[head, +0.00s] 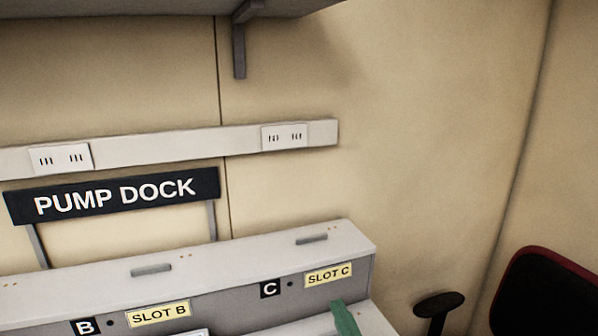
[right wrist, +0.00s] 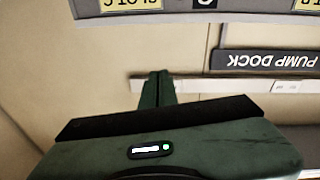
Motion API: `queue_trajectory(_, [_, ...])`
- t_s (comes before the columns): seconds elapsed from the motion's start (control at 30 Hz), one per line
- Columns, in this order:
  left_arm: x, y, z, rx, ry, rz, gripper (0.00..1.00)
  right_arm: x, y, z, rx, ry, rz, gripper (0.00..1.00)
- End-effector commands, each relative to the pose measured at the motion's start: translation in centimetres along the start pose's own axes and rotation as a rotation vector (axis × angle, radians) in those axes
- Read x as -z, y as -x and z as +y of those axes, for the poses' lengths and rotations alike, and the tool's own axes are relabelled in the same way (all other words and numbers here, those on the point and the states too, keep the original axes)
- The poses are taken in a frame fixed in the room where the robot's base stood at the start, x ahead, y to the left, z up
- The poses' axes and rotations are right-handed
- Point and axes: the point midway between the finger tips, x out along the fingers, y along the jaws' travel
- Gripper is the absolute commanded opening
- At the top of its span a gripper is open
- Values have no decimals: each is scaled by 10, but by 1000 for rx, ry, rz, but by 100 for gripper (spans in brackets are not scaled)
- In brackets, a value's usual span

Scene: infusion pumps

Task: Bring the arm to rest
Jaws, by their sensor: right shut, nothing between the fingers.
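My right gripper (head: 345,318) shows only as a green tip at the bottom edge of the head view, in front of the dock below the SLOT C label (head: 328,275). In the right wrist view its two green fingers (right wrist: 157,90) are together, with nothing between them. The grey pump dock (head: 225,262) runs along the wall under the PUMP DOCK sign (head: 115,195). In the upside-down wrist view the dock (right wrist: 255,14) lies across the top, apart from the fingers in the picture. My left gripper is not in view.
A wall rail (head: 200,143) with sockets runs above the dock. A shelf (head: 130,8) with a bracket hangs at the top. A dark red-edged chair (head: 545,295) with an armrest (head: 439,304) stands at right. The wall right of the dock is bare.

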Motion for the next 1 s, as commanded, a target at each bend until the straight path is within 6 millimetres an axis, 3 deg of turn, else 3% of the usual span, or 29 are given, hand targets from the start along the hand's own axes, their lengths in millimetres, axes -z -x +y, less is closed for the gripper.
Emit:
queue_trajectory(0.03, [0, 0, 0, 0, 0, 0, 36, -29, 17, 22, -87, -28, -127, 0])
queue_trajectory(0.1, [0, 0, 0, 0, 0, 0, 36, -68, 46, 46, -177, -47, -310, 0])
queue_trajectory(0.2, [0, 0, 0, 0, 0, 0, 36, -120, 98, 63, -246, -68, -578, 0])
queue_trajectory(0.3, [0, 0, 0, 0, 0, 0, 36, -157, 150, 66, -255, -82, -806, 0])
queue_trajectory(0.5, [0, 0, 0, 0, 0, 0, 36, -191, 231, 55, -197, -103, -1115, 0])
queue_trajectory(0.83, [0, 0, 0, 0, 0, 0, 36, -202, 333, 26, -31, -137, -1452, 0])
queue_trajectory(1.0, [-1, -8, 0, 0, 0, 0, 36, -259, 329, 21, -27, -135, -1467, 0])
